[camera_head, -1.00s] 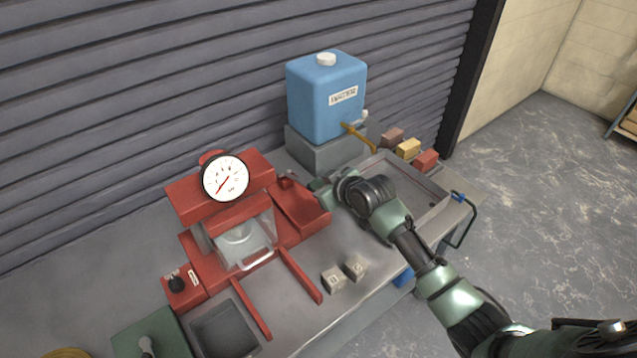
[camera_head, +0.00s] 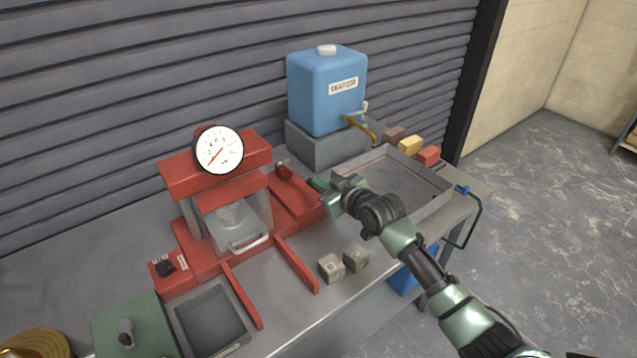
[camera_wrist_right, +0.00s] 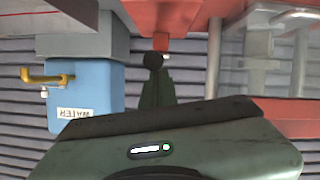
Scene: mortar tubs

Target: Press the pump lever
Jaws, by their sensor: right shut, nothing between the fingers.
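The red press (camera_head: 215,178) stands on the bench with a round white gauge (camera_head: 220,150) on top, its needle pointing lower left. The red pump housing (camera_head: 295,197) is at its right side, with a small red upright part (camera_head: 283,171) at its back end. In the wrist view, a dark round knob (camera_wrist_right: 153,60), apparently the pump lever's end, shows just beyond my right gripper (camera_wrist_right: 155,85). My right gripper is shut and empty, beside the housing's right side in the head view (camera_head: 320,184). I cannot tell whether it touches the knob. My left gripper is out of view.
A blue water container (camera_head: 327,95) with a brass tap stands on a grey block behind. A shallow grey tray (camera_head: 435,205) lies right of my gripper, with coloured blocks (camera_head: 410,145) behind. A clear guard (camera_head: 242,225) fronts the press.

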